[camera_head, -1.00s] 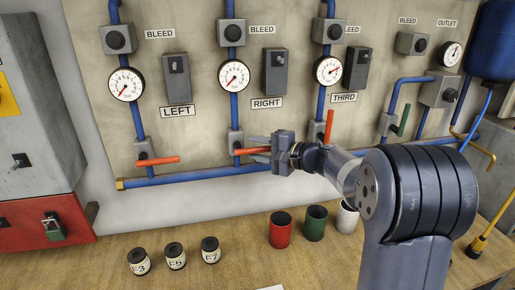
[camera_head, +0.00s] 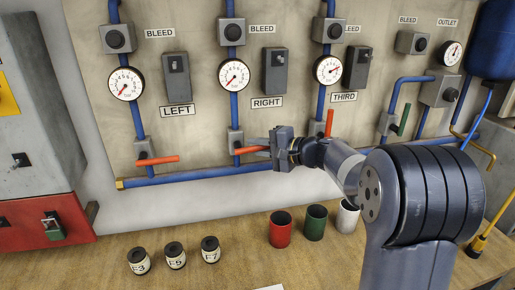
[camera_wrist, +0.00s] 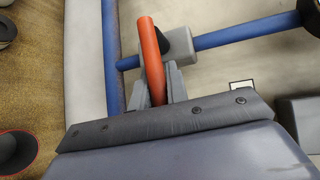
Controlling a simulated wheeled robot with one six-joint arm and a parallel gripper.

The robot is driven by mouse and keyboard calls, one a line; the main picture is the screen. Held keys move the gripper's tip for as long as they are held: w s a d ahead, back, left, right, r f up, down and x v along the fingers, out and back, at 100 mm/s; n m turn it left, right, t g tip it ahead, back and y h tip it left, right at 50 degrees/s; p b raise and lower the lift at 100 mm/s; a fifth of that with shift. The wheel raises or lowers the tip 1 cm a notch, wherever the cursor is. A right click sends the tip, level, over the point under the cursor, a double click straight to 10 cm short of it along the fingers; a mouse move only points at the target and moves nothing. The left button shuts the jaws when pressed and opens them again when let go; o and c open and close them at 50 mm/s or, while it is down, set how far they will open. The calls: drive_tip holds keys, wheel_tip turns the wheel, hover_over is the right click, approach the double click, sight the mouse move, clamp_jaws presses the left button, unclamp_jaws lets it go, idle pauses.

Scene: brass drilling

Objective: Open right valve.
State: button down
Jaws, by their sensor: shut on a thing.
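The right valve has a red-orange lever (camera_head: 251,150) that lies nearly level, its free end pointing right. It sits on a grey valve body (camera_head: 235,138) on the blue pipe below the RIGHT label (camera_head: 267,102). My gripper (camera_head: 266,146) is shut on the lever's outer part. In the wrist view the lever (camera_wrist: 151,55) runs between the two fingers (camera_wrist: 158,90), with the valve body (camera_wrist: 181,46) behind it. The lever's tip is hidden by the gripper.
The left valve lever (camera_head: 158,160) is level; the third valve lever (camera_head: 329,123) stands upright, close to my gripper. Below, a red cup (camera_head: 280,232), a green cup (camera_head: 314,224) and small labelled jars (camera_head: 175,256) stand on the wooden bench (camera_head: 110,225).

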drive_tip(key=n+h, duration=0.1)
drive_tip(key=r+h, duration=0.1)
drive_tip(key=shift+a+r+n+h+p, duration=0.15)
drive_tip(key=shift+r+n+h+p, duration=0.15)
drive_tip(key=shift+n+p, duration=0.1)
drive_tip(key=c, duration=1.4)
unclamp_jaws()
drive_tip(key=shift+f, duration=0.15)
